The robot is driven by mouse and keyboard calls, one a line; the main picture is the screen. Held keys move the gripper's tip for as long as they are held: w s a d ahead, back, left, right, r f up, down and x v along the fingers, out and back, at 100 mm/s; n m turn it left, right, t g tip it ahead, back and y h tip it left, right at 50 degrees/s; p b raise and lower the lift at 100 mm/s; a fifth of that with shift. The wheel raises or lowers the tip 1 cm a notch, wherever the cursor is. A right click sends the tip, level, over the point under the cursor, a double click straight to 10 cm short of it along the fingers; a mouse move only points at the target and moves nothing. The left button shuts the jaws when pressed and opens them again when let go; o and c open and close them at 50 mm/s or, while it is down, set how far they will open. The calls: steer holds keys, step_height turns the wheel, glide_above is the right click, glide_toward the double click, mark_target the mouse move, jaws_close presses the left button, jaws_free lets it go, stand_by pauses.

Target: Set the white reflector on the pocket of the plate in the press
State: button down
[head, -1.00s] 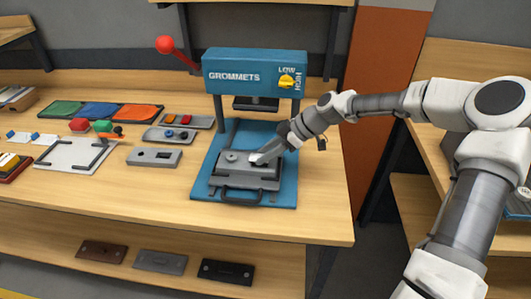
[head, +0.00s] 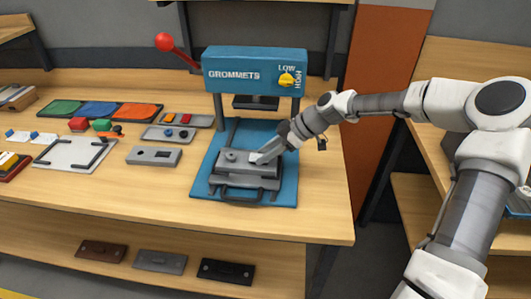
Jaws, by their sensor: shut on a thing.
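The press (head: 254,72) is blue, marked GROMMETS, with a red-knobbed lever and a yellow LOW/HIGH knob. Its grey plate (head: 230,181) lies on the blue base in front of the press head, with a dark handle at the front. A small round feature (head: 232,156) shows on the plate's left part. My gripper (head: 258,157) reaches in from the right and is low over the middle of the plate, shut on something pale. The held thing is too small and covered to make out clearly; I cannot tell whether it touches the plate.
Left of the press are grey pocketed trays (head: 154,156), a pale board with black corner brackets (head: 75,153), red and green blocks, and a mat with green, blue and orange sections (head: 99,111). Several dark plates lie on the lower shelf (head: 160,262). The table's front right is clear.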

steer(key=shift+c, duration=1.9)
jaws_free()
